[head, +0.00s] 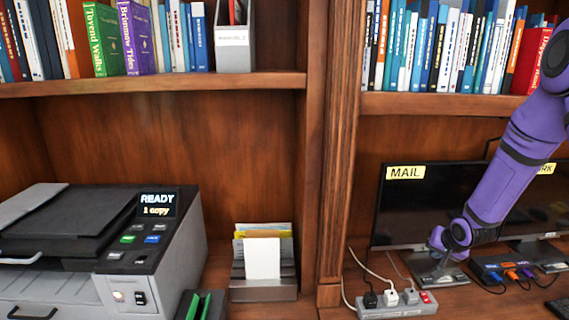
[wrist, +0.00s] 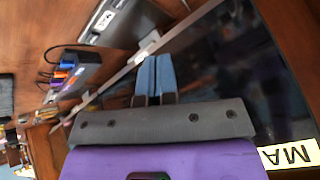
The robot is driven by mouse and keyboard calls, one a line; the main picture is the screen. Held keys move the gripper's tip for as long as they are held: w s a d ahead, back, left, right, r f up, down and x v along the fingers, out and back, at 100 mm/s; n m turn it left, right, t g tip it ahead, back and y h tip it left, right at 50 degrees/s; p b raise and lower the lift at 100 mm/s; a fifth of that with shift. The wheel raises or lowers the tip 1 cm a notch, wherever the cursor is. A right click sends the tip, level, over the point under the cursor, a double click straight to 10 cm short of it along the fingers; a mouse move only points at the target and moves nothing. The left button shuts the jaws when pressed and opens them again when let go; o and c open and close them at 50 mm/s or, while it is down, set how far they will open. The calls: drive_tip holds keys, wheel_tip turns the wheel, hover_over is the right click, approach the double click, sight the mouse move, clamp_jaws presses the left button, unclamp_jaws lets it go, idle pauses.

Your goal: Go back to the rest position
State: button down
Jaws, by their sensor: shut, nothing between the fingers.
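My purple arm comes in from the right in the head view and reaches down in front of the monitor labelled MAIL (head: 385,215). The gripper's fingers are hard to make out there. In the wrist view my gripper (wrist: 154,62) shows two blue fingers side by side, shut with nothing between them. The fingers are close to the lower edge of the dark monitor screen (wrist: 225,65). The yellow MAIL label also shows there upside down.
A power strip (head: 395,312) with plugs and a hub (head: 490,268) with coloured plugs lie on the desk near my arm. A printer (head: 165,265) and a paper holder (head: 275,292) stand left of the wooden post (head: 343,130). Books fill the shelves above.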

drive_tip(key=s+a+r+n+h, duration=0.15)
drive_tip(key=s+r, duration=0.25)
drive_tip(key=r, duration=0.4)
drive_tip(key=s+a+r, duration=0.3)
drive_tip(key=r, duration=0.4)
drive_tip(key=s+a+r+n, duration=0.15)
drive_tip(key=s+r, duration=0.25)
drive_tip(key=r, duration=0.4)
drive_tip(key=s+a+r+n, duration=0.1)
drive_tip(key=s+a+r, duration=0.2)
drive_tip(key=s, duration=0.4)
drive_tip(key=s+a+r+n+g+y, duration=0.1)
drive_tip(key=s+a+r, duration=0.2)
drive_tip(key=s, duration=0.5)
drive_tip(key=s+a+r+n, duration=0.1)
drive_tip(key=s+a+r, duration=0.2)
drive_tip(key=s, duration=0.5)
drive_tip(key=shift+r+g+y, duration=0.3)
drive_tip(key=shift+g+y, duration=0.05)
drive_tip(key=shift+g, duration=0.05)
